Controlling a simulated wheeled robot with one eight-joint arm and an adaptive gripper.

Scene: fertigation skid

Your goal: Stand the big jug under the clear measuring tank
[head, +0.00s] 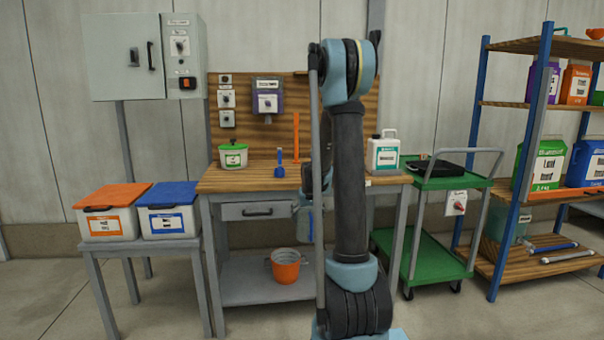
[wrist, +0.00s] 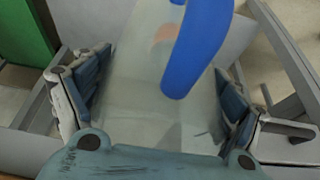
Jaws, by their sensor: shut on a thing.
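A large translucent jug (wrist: 130,105) with a thick blue handle (wrist: 196,52) fills the middle of the wrist view. My gripper (wrist: 160,95) is shut on it, one finger pad on each side of its body. In the head view my arm hides the gripper and most of the jug. A pale bluish patch (head: 307,224) beside the arm, below the bench top, may be part of the jug. I cannot make out the clear measuring tank for certain; my arm covers the middle of the bench.
The wooden bench (head: 240,182) carries a green-lidded tub (head: 233,156), a blue scoop (head: 279,168) and a white jug (head: 384,155). An orange bucket (head: 286,266) stands on its lower shelf. A green cart (head: 432,258) and a shelf rack (head: 492,190) stand right; lidded bins (head: 112,222) stand left.

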